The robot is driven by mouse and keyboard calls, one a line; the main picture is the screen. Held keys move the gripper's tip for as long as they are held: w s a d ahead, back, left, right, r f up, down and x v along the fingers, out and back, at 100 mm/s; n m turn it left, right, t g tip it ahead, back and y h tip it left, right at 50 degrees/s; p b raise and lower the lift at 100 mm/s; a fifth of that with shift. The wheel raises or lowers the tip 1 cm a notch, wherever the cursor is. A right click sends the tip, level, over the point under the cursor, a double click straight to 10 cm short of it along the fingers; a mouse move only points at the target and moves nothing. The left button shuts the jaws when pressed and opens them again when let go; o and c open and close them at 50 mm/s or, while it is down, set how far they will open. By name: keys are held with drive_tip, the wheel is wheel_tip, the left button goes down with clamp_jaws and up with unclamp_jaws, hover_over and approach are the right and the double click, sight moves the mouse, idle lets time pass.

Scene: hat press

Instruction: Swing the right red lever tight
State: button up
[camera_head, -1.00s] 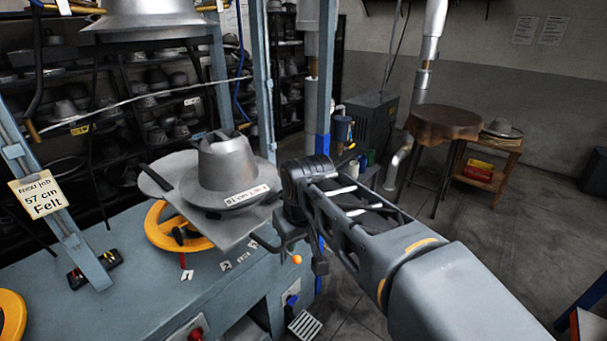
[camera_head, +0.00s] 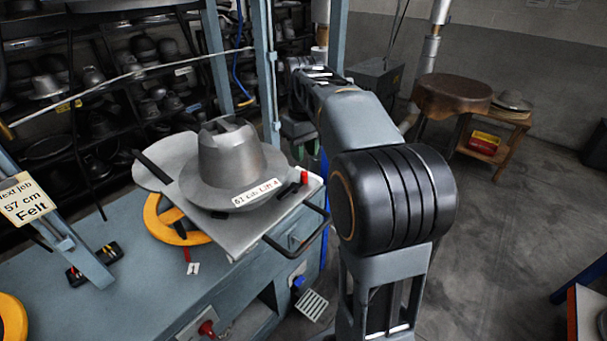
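A small red lever end (camera_head: 304,177) stands at the right edge of the grey metal plate (camera_head: 232,243), beside a short black piece. A grey metal hat form (camera_head: 230,152) with a wide brim and a white size label sits on this plate. Another red lever (camera_head: 187,254) hangs under the plate's front side, by the yellow handwheel (camera_head: 160,228). My arm reaches up and away on the right, and its far end is behind the plate, apart from the red lever end. My gripper's fingers cannot be made out there, so its opening is unclear.
A black handle loop (camera_head: 310,240) sticks out from the plate's front right corner. Blue-grey press posts (camera_head: 265,70) rise behind the plate. Shelves of hat forms (camera_head: 100,95) line the back.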

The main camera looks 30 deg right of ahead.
sight(304, 173)
wheel_tip(304, 173, down, 8)
idle(0.4)
clamp_jaws()
